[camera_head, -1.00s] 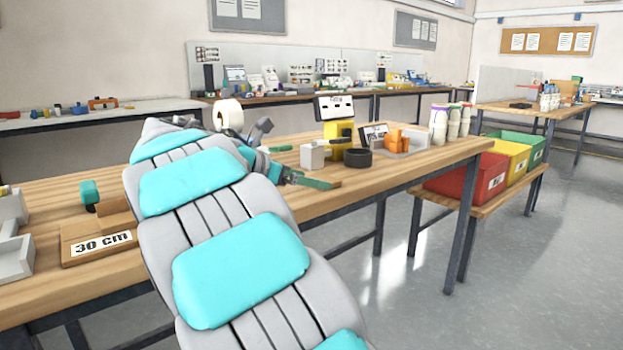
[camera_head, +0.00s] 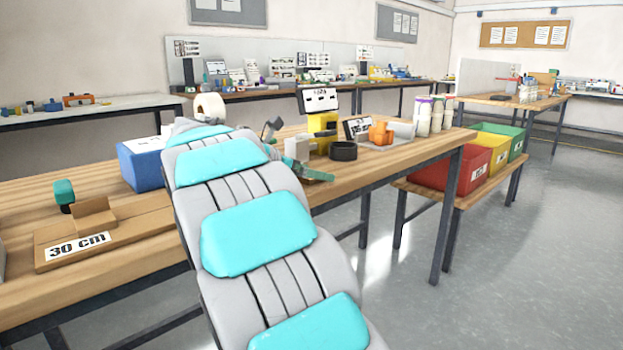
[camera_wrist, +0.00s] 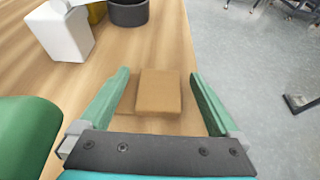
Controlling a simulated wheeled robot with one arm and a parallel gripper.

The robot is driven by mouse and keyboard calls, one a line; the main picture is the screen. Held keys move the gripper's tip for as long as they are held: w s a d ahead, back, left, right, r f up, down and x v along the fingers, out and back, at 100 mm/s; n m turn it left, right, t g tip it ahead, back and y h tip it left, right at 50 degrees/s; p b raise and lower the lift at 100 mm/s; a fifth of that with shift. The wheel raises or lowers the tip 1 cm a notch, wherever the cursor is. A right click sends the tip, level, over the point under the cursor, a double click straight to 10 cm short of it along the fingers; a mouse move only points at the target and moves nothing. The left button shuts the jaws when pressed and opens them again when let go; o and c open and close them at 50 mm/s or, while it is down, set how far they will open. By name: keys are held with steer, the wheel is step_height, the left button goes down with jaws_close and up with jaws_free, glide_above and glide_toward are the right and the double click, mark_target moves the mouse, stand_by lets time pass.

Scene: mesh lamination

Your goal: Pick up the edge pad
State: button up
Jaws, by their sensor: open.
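A plain tan-brown piece (camera_wrist: 159,92), which I take for the edge pad, lies on the wooden table (camera_wrist: 35,85) in the wrist view. It has a raised block and a lower flat part at its left. My gripper (camera_wrist: 160,77) is open, with one green finger on each side of the piece and gaps between. I cannot tell how high the fingers are above the table. In the head view my gripper (camera_head: 316,175) is near the table's front edge, and the tan piece cannot be made out there.
A black ring (camera_head: 343,151) and a white block (camera_head: 297,149) stand just beyond my gripper. A blue box (camera_head: 143,163) and a cardboard piece marked 30 cm (camera_head: 105,244) are on the table at left. Red (camera_head: 449,171), yellow and green bins stand on a bench at right.

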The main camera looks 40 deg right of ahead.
steer(key=c, duration=1.4)
steer(key=shift+c, duration=0.2)
steer(key=shift+r, duration=0.2)
steer(key=s+d, duration=0.1)
steer(key=s, duration=1.7)
steer(key=shift+d, duration=0.2)
